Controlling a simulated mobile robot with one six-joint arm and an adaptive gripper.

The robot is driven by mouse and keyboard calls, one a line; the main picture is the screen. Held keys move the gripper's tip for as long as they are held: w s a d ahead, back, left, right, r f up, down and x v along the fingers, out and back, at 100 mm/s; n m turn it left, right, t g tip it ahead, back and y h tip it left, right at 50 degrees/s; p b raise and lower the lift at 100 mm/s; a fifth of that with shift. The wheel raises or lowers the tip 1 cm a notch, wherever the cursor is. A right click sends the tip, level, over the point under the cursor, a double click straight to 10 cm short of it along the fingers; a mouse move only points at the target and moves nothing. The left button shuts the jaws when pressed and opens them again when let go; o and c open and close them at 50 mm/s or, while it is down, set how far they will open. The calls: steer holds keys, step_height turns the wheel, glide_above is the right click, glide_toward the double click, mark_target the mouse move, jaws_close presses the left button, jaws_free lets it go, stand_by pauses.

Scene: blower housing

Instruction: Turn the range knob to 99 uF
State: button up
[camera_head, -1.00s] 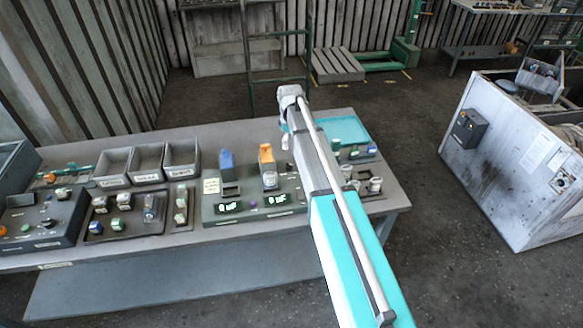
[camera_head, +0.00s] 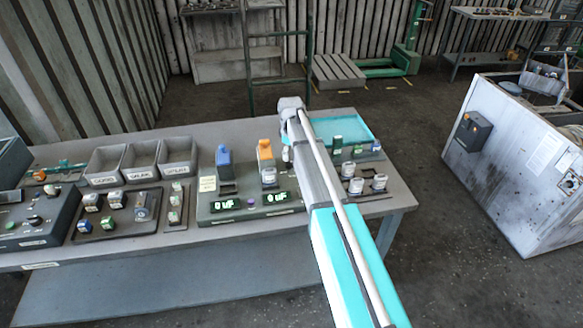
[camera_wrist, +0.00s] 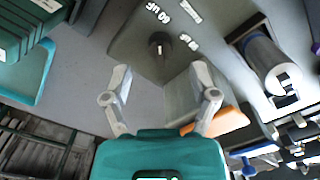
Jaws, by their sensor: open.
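The range knob (camera_wrist: 160,43) is a dark round knob with a white mark, on a grey panel in the wrist view. Tilted white labels stand around it; one (camera_wrist: 158,12) seems to read 99 uF, another (camera_wrist: 188,42) 9 uF. The mark points down in the picture, at neither label. My gripper (camera_wrist: 161,72) is open and empty, its two grey fingers either side of the knob's line but short of it, apparently not touching. In the head view the tester (camera_head: 250,210) shows two green displays, each reading 0 uF; my arm hides the knob there.
An orange part (camera_wrist: 215,122) and a large grey cylinder (camera_wrist: 268,62) lie close to the right of my gripper. A teal tray (camera_head: 340,130) is behind my arm. Three grey bins (camera_head: 140,160) and component trays stand at the left of the bench.

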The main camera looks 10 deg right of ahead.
mark_target(291, 162)
steer(key=shift+f+b, duration=2.15)
steer(key=shift+f, duration=0.3)
